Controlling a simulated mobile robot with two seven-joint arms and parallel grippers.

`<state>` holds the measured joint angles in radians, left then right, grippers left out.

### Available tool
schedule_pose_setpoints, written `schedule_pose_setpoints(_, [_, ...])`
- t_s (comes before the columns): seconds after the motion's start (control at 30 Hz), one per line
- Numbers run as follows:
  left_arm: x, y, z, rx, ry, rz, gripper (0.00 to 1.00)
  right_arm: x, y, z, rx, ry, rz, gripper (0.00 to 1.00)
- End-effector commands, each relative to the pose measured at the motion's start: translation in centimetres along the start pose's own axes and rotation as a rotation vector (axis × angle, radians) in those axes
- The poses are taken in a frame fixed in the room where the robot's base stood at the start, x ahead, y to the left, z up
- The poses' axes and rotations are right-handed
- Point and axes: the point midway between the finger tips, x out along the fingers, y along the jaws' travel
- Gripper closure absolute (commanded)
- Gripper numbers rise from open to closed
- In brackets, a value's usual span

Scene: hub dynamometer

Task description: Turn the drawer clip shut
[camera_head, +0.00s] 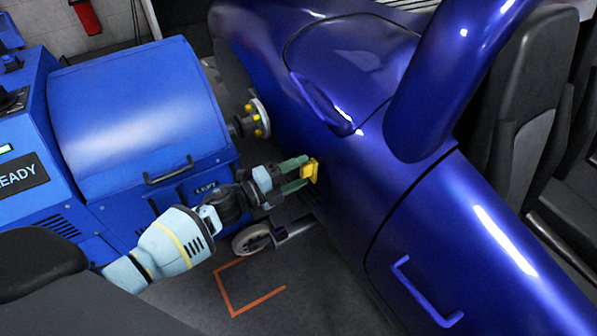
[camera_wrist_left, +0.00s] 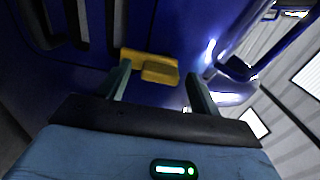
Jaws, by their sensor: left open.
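A small yellow clip (camera_head: 313,170) sits on the side of the blue car body, just in front of my left gripper (camera_head: 303,172). In the left wrist view the clip (camera_wrist_left: 158,70) has two offset yellow parts, against a dark blue surface. My left gripper (camera_wrist_left: 157,80) is open there, its fingers spread, with the clip ahead of and between the fingertips. The left fingertip overlaps the clip's left part in that view; I cannot tell whether it touches. My right gripper is not in view.
A blue machine (camera_head: 140,110) with a black handle stands left of the car body (camera_head: 350,200). A hub with yellow nuts (camera_head: 259,119) lies between them. A caster wheel (camera_head: 252,239) is below my left gripper. A blue handle (camera_head: 425,295) sticks out at lower right.

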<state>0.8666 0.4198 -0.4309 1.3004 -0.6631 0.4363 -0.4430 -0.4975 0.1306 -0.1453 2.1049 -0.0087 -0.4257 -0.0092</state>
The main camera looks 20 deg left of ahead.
Motion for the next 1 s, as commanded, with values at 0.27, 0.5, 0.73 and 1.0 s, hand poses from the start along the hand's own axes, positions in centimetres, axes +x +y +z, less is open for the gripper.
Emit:
schedule_pose_setpoints(0.27, [-4.3, 0.0, 0.0, 0.000, 0.000, 0.002, 0.36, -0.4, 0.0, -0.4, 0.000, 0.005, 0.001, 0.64])
schedule_pose_setpoints(0.5, [-6.9, 0.0, 0.0, 0.000, 0.000, 0.001, 0.36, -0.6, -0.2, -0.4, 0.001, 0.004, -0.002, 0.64])
schedule_pose_setpoints(0.73, [-7.3, 0.0, 0.0, 0.000, 0.000, 0.000, 0.36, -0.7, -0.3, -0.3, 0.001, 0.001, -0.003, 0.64])
schedule_pose_setpoints(1.0, [-7.3, 0.0, 0.0, 0.000, 0.000, 0.000, 0.36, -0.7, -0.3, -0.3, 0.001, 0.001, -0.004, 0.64])
